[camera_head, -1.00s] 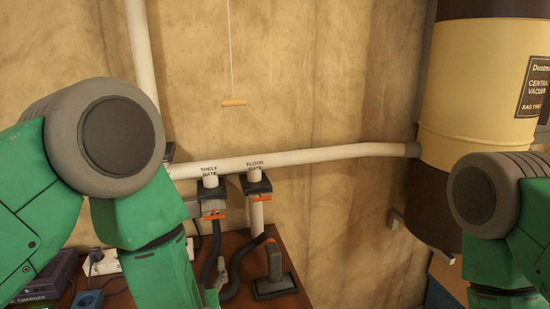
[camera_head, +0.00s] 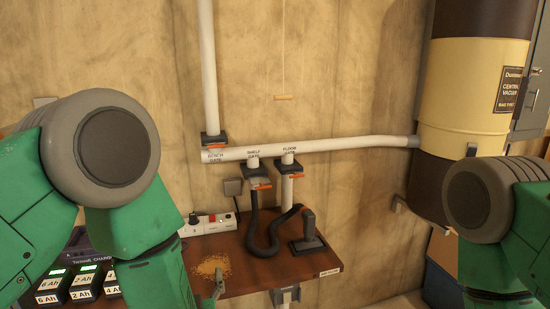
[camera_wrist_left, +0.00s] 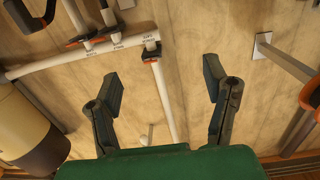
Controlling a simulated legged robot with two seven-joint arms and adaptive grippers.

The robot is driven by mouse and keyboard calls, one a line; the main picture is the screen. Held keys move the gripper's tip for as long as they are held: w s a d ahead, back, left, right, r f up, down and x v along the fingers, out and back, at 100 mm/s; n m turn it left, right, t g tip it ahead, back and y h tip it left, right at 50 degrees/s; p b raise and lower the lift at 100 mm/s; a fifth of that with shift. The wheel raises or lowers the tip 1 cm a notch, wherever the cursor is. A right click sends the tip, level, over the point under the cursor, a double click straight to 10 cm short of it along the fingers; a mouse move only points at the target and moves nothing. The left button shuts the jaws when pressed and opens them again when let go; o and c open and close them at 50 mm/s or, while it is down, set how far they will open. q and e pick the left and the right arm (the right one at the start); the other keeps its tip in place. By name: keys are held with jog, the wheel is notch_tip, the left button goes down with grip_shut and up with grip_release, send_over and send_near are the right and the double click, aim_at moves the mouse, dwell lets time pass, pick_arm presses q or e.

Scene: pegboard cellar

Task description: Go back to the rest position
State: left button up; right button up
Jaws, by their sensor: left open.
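My left gripper (camera_wrist_left: 163,88) shows in the left wrist view with its two dark fingers spread wide and nothing between them. Behind the fingers are the bare wall and a white pipe, seen upside down.
A wooden bench (camera_head: 240,284) holds a sawdust pile (camera_head: 212,266), a power strip (camera_head: 208,224), a black hose (camera_head: 253,235) and a floor nozzle (camera_head: 308,235). Battery chargers (camera_head: 80,278) sit behind my left arm. A white pipe (camera_head: 350,143) leads to a vacuum canister (camera_head: 470,95).

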pick_arm(q)
jog(key=s+a+f+m+g+h+b, duration=0.1)
jog(key=s+a+f+g+b, duration=0.2)
jog(key=f, duration=0.6)
jog(key=s+a+f+m+g+h+b, duration=0.1)
jog(key=s+f+g+h+b, duration=0.3)
jog(key=f, duration=0.6)
jog(key=s+a+f+m+g+y+b, duration=0.1)
jog(key=s+a+f+g+b, duration=0.15)
jog(key=s+f, duration=0.5)
jog(key=s+a+f+g+b, duration=0.2)
jog(key=s+a+f+g, duration=0.1)
jog(key=s+f, duration=0.2)
jog(key=s+a+f+g+b, duration=0.2)
jog(key=s+f, duration=0.4)
jog(key=s, duration=0.4)
jog(key=shift+s+a+m+g+h+b, duration=0.3)
jog(key=shift+a+g+b, duration=0.15)
jog(key=shift+g, duration=0.5)
pick_arm(e)
notch_tip(320, 180, down, 15)
jog(key=shift+w+a+r, duration=0.15)
jog(key=shift+w+a, duration=0.05)
jog(key=shift+w, duration=0.15)
